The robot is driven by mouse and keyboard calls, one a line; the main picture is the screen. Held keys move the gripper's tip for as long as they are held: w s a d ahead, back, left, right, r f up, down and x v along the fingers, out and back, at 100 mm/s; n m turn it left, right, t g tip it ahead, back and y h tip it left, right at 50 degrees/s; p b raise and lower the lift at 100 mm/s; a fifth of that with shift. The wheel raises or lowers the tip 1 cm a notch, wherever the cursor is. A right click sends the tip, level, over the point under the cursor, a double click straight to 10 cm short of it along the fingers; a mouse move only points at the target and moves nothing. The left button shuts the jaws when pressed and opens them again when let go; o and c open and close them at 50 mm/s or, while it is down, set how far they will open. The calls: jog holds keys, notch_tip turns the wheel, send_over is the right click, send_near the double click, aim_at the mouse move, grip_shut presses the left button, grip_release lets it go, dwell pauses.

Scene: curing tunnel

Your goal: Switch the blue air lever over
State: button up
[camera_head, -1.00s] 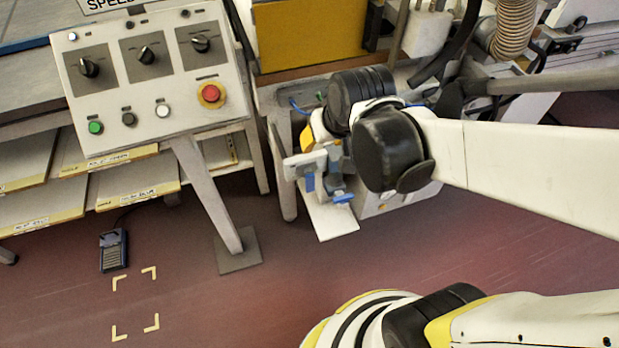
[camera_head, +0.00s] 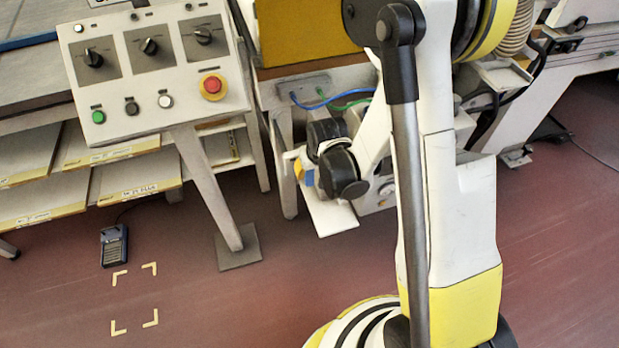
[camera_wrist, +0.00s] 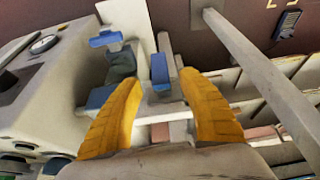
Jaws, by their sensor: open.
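A blue block-shaped handle (camera_wrist: 160,72) on a pale upright mount shows between and just beyond the fingertips in the wrist view; it looks like the air lever. My gripper (camera_wrist: 158,82) has its two yellow fingers spread on either side of it, and I see no clear contact. A second blue handle (camera_wrist: 104,38) and a blue piece (camera_wrist: 100,97) by the left finger show on the white unit to the left. In the head view a small blue part (camera_head: 298,168) shows beside my wrist; my arm hides most of that area.
A slanted control panel (camera_head: 150,75) with knobs and a red button stands at left on a leg (camera_head: 208,190). Shelves (camera_head: 120,180) are behind it. A blue device (camera_head: 114,245) lies on the floor. In the wrist view a grey gauge (camera_wrist: 44,44) is at left.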

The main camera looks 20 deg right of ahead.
aim_at(310, 174)
jog(key=b+x, duration=0.1)
jog(key=x, duration=0.4)
jog(key=shift+w+f+b, duration=0.1)
jog(key=shift+f+b, duration=0.15)
jog(key=shift+b, duration=0.15)
grip_shut()
